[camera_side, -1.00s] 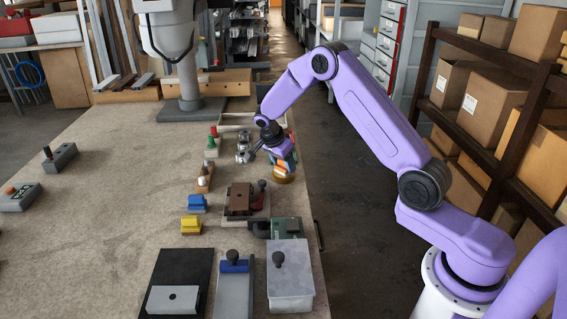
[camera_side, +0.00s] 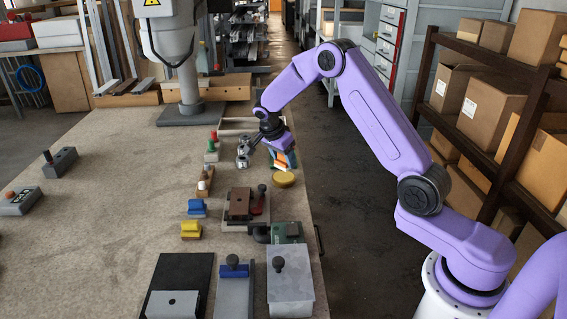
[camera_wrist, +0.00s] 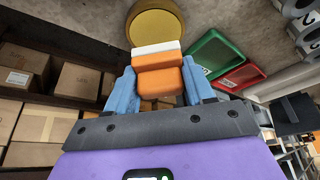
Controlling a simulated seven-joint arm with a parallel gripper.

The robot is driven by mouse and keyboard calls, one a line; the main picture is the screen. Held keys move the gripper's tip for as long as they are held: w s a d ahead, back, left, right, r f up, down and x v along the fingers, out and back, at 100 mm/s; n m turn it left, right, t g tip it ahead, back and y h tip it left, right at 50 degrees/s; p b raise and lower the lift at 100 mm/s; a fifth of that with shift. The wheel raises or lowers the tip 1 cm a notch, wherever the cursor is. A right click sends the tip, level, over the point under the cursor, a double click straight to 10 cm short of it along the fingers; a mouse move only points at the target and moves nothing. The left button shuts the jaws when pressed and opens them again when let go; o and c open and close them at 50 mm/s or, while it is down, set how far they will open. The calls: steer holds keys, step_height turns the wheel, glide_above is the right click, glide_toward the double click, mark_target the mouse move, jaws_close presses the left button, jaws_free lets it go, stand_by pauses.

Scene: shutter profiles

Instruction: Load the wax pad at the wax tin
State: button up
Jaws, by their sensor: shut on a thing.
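The wax pad (camera_side: 291,159), an orange block with a white band, is held in my gripper (camera_side: 286,161). In the wrist view the pad (camera_wrist: 158,66) sits between the two blue fingers (camera_wrist: 158,92), which are shut on its sides. The wax tin (camera_side: 284,180) is a round, yellow-gold disc shape on the bench near its right edge. In the side view the pad is tilted and a little above the tin, apparently apart from it. In the wrist view the tin (camera_wrist: 154,13) lies just beyond the pad's white end, partly hidden by it.
A green tray (camera_wrist: 215,55) and a red tray (camera_wrist: 240,77) lie beside the tin in the wrist view. A brown block (camera_side: 239,203), blue block (camera_side: 197,207) and yellow block (camera_side: 190,229) stand nearer the camera.

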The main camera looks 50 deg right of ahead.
steer(key=shift+r, duration=1.65)
